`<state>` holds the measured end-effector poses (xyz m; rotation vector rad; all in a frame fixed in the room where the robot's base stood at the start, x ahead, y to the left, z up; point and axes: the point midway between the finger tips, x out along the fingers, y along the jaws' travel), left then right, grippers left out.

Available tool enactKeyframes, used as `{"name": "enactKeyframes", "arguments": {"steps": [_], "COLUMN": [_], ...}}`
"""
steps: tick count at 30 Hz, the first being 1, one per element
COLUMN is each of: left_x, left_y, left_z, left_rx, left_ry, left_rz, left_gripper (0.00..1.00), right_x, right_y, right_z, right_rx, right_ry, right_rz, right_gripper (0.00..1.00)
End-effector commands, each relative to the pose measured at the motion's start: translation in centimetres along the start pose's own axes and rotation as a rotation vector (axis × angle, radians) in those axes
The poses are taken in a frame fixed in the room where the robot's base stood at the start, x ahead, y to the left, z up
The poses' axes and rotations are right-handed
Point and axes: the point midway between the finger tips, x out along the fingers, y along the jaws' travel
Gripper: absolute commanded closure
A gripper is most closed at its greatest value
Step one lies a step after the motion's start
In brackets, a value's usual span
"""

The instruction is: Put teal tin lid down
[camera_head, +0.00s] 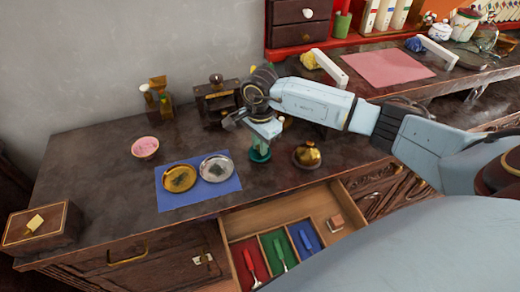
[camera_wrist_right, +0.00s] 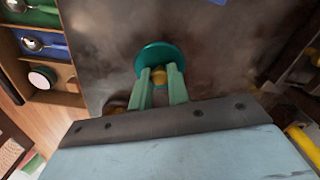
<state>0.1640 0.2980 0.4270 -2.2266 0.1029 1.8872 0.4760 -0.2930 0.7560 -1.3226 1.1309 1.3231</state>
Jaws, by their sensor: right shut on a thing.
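The teal tin lid (camera_wrist_right: 160,58) is a round teal disc with a yellow knob. In the right wrist view it sits at the fingertips of my right gripper (camera_wrist_right: 159,82), whose two fingers are shut on the knob. In the head view the lid (camera_head: 260,156) is at or just above the dark tabletop, below my right gripper (camera_head: 261,143); I cannot tell whether it touches the table. My left gripper is not in view.
Left of the lid, a blue mat (camera_head: 200,199) carries a gold plate (camera_head: 168,183) and a silver plate (camera_head: 228,173). A brass pot (camera_head: 307,155) stands close to the right. An open drawer (camera_head: 290,214) with coloured compartments lies in front. A pink bowl (camera_head: 145,148) is further left.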

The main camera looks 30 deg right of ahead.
Motion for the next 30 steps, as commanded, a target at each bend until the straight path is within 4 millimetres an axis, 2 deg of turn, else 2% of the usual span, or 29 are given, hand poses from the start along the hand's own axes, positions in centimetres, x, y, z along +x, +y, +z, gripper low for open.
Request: {"name": "enactKeyframes", "arguments": {"steps": [1,4,19,20,24,30], "left_x": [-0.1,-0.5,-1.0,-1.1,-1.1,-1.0], "left_y": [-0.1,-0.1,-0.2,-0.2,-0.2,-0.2], "left_z": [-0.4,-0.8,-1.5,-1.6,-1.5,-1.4], "left_rx": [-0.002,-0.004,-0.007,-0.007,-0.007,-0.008], "left_ry": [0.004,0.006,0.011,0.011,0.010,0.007], "left_rz": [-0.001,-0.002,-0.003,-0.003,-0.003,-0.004], "left_gripper": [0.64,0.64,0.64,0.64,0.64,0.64], "right_x": [1.0,1.8,2.1,2.1,2.1,2.1], "right_y": [0.0,0.0,0.0,0.0,0.0,0.0], "right_z": [0.1,0.0,0.0,0.0,0.0,0.0], "right_rx": [0.000,-0.001,-0.001,-0.001,-0.001,-0.001], "right_ry": [-0.001,0.000,0.001,0.000,0.000,0.001], "right_rz": [0.002,0.001,0.000,0.000,0.000,0.000], "right_gripper": [1.00,1.00,1.00,0.80,0.62,0.61]}}
